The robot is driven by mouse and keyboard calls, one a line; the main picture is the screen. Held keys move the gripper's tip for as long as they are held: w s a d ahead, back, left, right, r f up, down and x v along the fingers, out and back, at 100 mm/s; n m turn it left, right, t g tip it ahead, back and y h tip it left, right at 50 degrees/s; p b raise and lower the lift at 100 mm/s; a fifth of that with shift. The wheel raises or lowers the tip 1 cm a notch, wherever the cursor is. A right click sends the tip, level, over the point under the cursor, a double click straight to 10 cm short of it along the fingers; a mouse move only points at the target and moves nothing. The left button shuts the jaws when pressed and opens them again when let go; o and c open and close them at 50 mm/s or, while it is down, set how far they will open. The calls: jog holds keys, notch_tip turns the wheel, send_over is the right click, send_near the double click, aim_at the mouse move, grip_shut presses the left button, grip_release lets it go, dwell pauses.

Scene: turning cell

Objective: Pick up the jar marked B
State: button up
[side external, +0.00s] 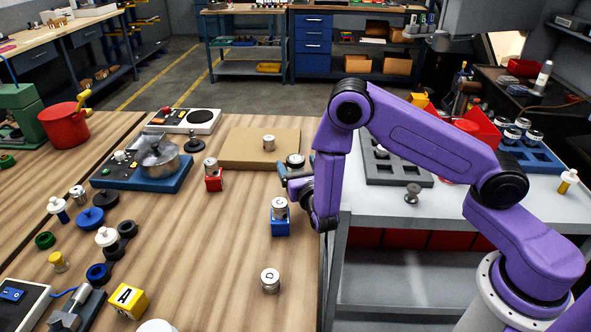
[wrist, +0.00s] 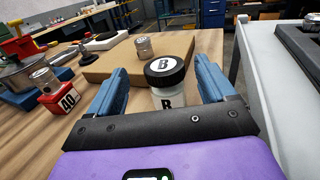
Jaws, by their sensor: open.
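The jar marked B (wrist: 166,85) has a black lid with a white disc lettered B and a pale body with a dark B label. In the wrist view it stands between the two blue fingers of my gripper (wrist: 160,70), which is open with a gap at each side of the lid. The jar's lower part is hidden behind the gripper's front bar. In the side view, the dark-lidded jar (side external: 295,160) is by my gripper (side external: 286,174) near the table's right edge, its body partly hidden by the fingers.
A tan board (side external: 245,150) lies just behind, with a metal jar (side external: 269,142) on it. A red block (side external: 213,181) and a blue block (side external: 280,226) each carry a metal jar. A grey bench (side external: 370,215) is at right.

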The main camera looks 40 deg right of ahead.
aim_at(293, 156)
jog(key=shift+f+x, duration=0.15)
jog(key=shift+x, duration=1.2)
jog(key=shift+f+x, duration=0.15)
jog(key=shift+x, duration=1.2)
jog(key=shift+d, duration=0.2)
jog(key=shift+s, duration=0.1)
jog(key=c, duration=1.2)
